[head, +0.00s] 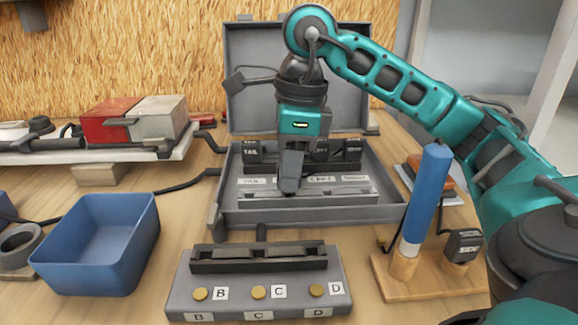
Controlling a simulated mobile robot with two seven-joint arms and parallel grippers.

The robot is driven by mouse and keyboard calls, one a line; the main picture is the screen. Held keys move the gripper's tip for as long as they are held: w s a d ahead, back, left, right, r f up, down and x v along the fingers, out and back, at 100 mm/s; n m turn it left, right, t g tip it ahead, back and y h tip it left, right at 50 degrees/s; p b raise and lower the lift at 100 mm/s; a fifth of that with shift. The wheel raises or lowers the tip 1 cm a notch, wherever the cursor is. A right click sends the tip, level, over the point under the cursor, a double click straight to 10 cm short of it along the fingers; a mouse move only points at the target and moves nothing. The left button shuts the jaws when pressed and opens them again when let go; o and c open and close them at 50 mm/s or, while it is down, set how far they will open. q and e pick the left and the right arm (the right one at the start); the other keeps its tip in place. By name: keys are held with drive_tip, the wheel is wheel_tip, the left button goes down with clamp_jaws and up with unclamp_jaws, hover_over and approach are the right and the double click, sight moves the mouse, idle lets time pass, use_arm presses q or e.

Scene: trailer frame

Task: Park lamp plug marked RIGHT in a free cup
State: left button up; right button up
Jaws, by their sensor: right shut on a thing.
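My right gripper (290,185) points down over the open grey case (225,200). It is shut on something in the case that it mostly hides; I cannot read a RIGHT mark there. A row of dark blocks stands in the case, and the left one is a block marked TAIL (250,155). On a wooden stand (430,290) at right, a blue cylinder with a pale lower end (427,195) stands upright in one cup (403,266). A black plug that seems marked SIDE (463,245) sits at the other visible cup. My left gripper is not in view.
A grey box with brass buttons and B, C, D labels (340,290) stands in front of the case. A blue bin (95,245) is at left. A red and grey block (105,118) lies behind it. My right arm passes above the wooden stand.

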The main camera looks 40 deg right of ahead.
drive_tip(key=shift+f+b, duration=0.4)
drive_tip(key=shift+f, duration=0.1)
idle(0.3)
drive_tip(key=o, duration=0.9)
drive_tip(key=shift+o, duration=0.6)
drive_tip(key=shift+o, duration=0.3)
drive_tip(key=o, duration=0.3)
